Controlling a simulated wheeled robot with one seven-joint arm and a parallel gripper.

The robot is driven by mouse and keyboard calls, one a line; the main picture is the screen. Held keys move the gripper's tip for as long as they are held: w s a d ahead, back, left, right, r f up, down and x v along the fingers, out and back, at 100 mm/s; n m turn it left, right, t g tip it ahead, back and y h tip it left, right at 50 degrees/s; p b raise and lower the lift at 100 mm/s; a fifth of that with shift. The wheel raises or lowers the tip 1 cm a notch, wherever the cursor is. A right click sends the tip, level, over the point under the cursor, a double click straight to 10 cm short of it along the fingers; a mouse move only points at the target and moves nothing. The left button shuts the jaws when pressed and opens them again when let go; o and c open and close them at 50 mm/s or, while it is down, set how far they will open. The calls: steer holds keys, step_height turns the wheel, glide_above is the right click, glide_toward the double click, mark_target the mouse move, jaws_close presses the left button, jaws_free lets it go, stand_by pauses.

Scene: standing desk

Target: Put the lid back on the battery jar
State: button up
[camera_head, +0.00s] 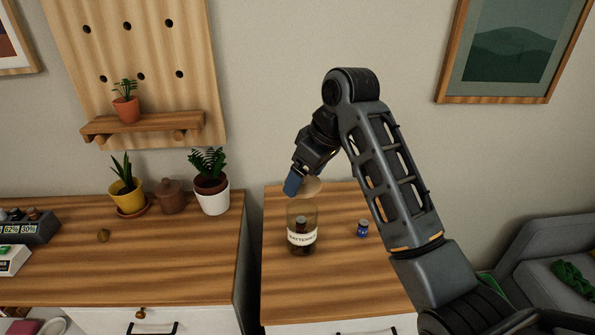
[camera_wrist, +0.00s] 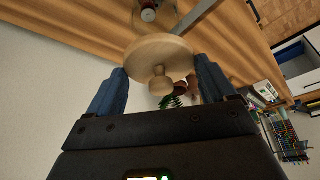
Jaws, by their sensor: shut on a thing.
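The battery jar (camera_head: 302,219) is clear glass with a "BATTERIES" label and dark batteries inside. It stands upright on the right-hand wooden desk top. Its mouth is uncovered. The round light-wood lid (camera_head: 313,188) is held by my gripper (camera_head: 295,184), just above the jar's mouth and a little to the right in the head view. The jar (camera_wrist: 152,14) shows beyond the lid at the top edge, partly cut off.
A small blue item (camera_head: 362,229) stands on the desk right of the jar. A gap separates this desk from the left one, which holds a white-potted plant (camera_head: 213,195), a brown lidded pot (camera_head: 170,197) and a yellow-potted plant (camera_head: 126,192). The desk in front of the jar is clear.

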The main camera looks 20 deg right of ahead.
mark_target(308, 185)
steer(key=shift+f+b, duration=1.95)
steer(key=shift+f, duration=1.15)
steer(key=shift+r+p, duration=0.1)
steer(key=shift+p, duration=0.55)
steer(key=shift+f+p, duration=0.2)
steer(key=shift+p, duration=0.6)
stand_by(0.6)
steer(key=o, duration=0.9)
steer(key=shift+c, duration=0.2)
